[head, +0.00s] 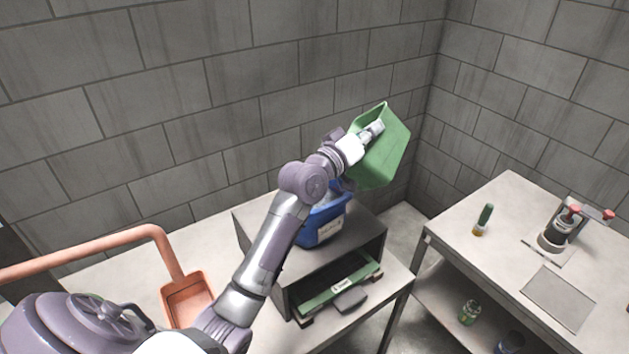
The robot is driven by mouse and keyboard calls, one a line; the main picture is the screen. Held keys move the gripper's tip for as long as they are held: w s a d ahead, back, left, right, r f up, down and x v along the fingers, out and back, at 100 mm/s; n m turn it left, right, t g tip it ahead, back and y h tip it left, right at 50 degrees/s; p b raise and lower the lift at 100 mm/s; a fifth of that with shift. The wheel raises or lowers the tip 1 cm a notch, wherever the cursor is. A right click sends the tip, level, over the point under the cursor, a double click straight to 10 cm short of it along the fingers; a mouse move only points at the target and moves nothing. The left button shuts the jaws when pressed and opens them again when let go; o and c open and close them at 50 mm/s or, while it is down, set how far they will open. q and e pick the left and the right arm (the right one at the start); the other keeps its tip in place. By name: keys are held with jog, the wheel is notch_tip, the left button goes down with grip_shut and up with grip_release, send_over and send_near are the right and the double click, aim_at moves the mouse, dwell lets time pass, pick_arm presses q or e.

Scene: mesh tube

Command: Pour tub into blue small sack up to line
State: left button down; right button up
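A green tub (390,158) is held up in the air, strongly tilted, above and to the right of the blue small sack. My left gripper (373,133) is at the tub's left wall and appears shut on it; the fingertips are partly hidden. The blue small sack (322,228), with a pale label on its front, stands on the grey cabinet. My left arm crosses in front of part of it. Its fill line and its contents cannot be made out, and no stream of material is visible. My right gripper is not in view.
An orange long-handled scoop (188,300) lies at the left. A table (480,197) at the right carries a green-handled brush (484,219) and a press-like device (556,234). Block walls stand behind.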

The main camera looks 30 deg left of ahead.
aim_at(387, 142)
pick_arm(q)
jog(key=shift+w+d+r+m+g+p, duration=0.1)
jog(key=shift+w+d+m+g+p, duration=0.3)
jog(key=shift+p, duration=0.75)
jog(key=shift+w+d+m+g+p, duration=0.2)
jog(key=shift+d+m+p, duration=0.35)
jog(key=shift+p, duration=0.55)
jog(key=shift+w+d+r+m+g+p, duration=0.15)
jog(key=shift+d+m+g+p, duration=0.35)
jog(key=shift+p, duration=0.65)
jog(key=w+d+f+m+g+y+p, duration=0.2)
jog(key=w+d+f+m+g+y, duration=0.1)
jog(key=d+f, duration=0.5)
notch_tip(387, 142, down, 3)
jog(key=shift+w+d+f+m, duration=0.15)
jog(key=shift+w+d+m, duration=0.15)
jog(key=shift+w+m, duration=0.35)
jog(key=shift+s+f, duration=0.1)
